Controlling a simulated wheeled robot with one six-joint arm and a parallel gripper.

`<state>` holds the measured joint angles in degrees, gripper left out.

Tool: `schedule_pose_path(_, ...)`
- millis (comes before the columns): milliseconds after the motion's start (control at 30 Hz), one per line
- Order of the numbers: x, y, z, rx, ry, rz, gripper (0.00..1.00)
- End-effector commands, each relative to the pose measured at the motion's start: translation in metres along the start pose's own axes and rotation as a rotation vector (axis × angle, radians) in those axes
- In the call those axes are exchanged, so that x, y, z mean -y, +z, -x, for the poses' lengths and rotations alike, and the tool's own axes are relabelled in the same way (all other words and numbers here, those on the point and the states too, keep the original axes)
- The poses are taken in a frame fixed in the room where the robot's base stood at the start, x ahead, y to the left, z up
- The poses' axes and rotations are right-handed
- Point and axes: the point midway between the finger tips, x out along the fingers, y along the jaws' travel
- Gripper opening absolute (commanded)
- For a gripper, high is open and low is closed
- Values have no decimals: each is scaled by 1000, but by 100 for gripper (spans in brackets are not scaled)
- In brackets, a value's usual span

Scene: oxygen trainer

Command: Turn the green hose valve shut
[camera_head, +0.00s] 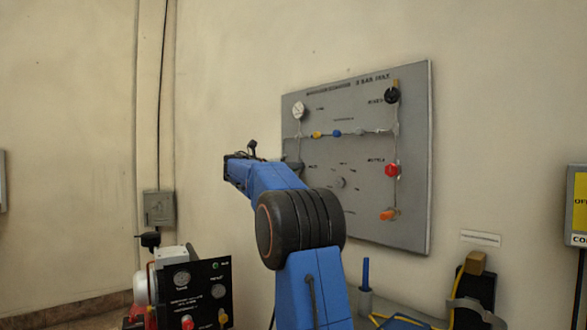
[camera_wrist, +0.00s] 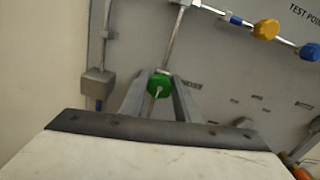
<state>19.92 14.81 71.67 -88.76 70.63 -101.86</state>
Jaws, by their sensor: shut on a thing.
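The green hose valve (camera_wrist: 159,85) shows in the wrist view as a green knob on a pipe of the grey wall panel (camera_head: 360,215). My gripper (camera_wrist: 160,90) has its two fingers on either side of the green knob and is shut on it. In the head view my blue arm reaches to the panel's left edge. The arm hides the green valve and the fingertips there.
The panel also bears a gauge (camera_head: 299,110), a black knob (camera_head: 392,95), a red knob (camera_head: 392,170), an orange valve (camera_head: 388,215) and small yellow and blue fittings. A black control box (camera_head: 195,290) stands at lower left. A grey wall box (camera_head: 159,208) hangs left of the panel.

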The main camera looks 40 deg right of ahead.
Motion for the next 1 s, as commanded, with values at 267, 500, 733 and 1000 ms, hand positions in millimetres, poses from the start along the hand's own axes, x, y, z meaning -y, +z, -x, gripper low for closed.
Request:
schedule_pose_path(267, 0, 0, 0, 0, 0, -226, 6)
schedule_pose_path(500, 0, 0, 0, 0, 0, -292, 6)
schedule_pose_path(733, 0, 0, 0, 0, 0, -292, 6)
schedule_pose_path(1000, 0, 0, 0, 0, 0, -292, 48)
